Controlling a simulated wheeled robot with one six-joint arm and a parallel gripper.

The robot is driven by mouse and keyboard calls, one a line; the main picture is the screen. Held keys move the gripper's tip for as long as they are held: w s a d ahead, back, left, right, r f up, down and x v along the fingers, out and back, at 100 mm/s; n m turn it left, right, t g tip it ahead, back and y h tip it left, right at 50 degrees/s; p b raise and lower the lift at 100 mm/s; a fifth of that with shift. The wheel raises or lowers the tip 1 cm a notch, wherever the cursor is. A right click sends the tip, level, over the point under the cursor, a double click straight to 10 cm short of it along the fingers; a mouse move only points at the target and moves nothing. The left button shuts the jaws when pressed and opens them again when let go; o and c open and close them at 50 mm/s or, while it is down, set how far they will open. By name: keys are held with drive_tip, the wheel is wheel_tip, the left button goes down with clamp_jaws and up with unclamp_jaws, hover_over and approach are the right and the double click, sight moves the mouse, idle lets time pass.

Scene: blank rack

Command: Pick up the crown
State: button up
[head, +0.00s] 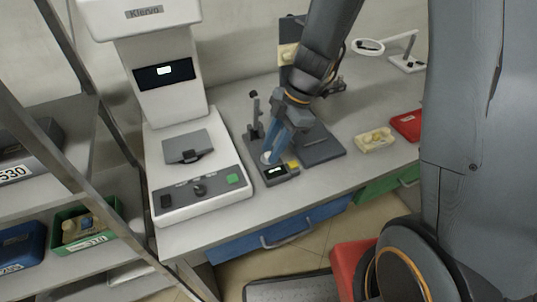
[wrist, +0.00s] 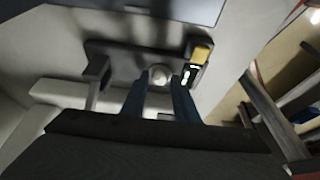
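A small, pale, rounded piece, seemingly the crown (wrist: 160,74), sits on a dark device in the wrist view. In the head view a pale spot (head: 266,157) shows there, partly hidden by my fingers. My gripper (head: 272,153) points down over the device from behind. In the wrist view its two blue fingers (wrist: 160,88) are apart, one on each side of the pale piece, with little gap. Whether they touch it I cannot tell. The dark device (head: 252,158) has a small lit display and a yellow block (head: 293,165).
A large white machine (head: 198,175) stands left of the device. A rack with bins (head: 85,228) is at far left. The bench front is clear.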

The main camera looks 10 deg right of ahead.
clamp_jaws()
